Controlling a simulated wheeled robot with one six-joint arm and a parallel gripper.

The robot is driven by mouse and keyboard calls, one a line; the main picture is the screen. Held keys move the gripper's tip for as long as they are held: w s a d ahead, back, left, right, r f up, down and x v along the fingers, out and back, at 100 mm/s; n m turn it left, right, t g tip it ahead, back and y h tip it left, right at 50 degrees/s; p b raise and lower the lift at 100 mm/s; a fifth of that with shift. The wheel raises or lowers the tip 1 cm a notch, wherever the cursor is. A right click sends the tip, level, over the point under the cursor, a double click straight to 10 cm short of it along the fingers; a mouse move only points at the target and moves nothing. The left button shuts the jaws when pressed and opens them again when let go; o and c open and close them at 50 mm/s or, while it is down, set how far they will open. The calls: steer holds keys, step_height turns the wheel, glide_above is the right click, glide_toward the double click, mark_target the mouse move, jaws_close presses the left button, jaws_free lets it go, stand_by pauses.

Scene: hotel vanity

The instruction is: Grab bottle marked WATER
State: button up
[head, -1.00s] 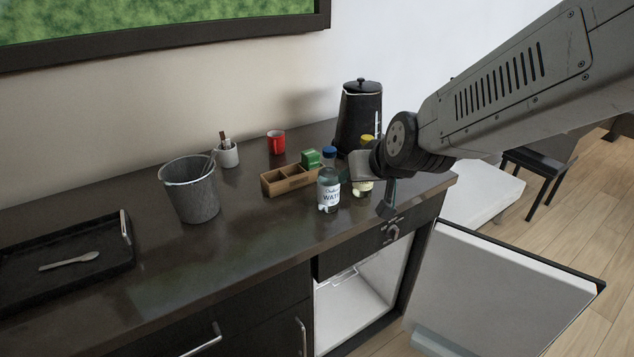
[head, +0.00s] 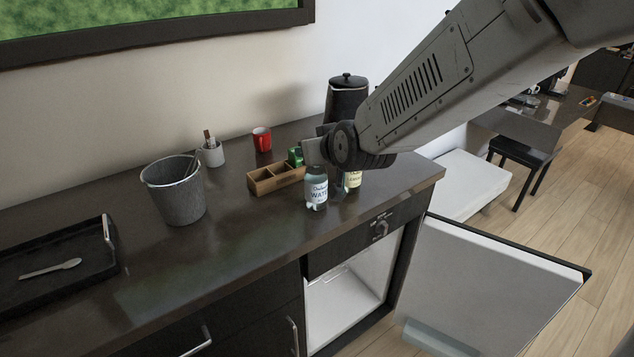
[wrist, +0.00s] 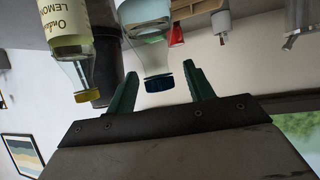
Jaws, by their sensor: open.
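The bottle marked WATER (head: 316,190) stands upright on the dark counter (head: 235,235), clear with a white label. In the head view its top is hidden by my wrist. In the wrist view, which looks upside down, the water bottle (wrist: 149,40) has its blue cap between the two green fingers of my gripper (wrist: 161,74). The fingers are apart, with gaps showing beside the cap. A lemon bottle (wrist: 70,45) with a yellow cap stands close by, outside the fingers; it also shows in the head view (head: 354,180), partly hidden.
A wooden divided box (head: 270,182) stands just left of the water bottle. A black kettle (head: 346,95) is behind my arm. A red mug (head: 262,139), a grey bucket (head: 174,190) and a black tray (head: 65,290) stand farther left. A cabinet door (head: 490,285) hangs open below.

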steer(key=shift+w, duration=0.1)
steer(key=shift+c, duration=0.3)
jaws_close()
steer(key=shift+r, duration=0.1)
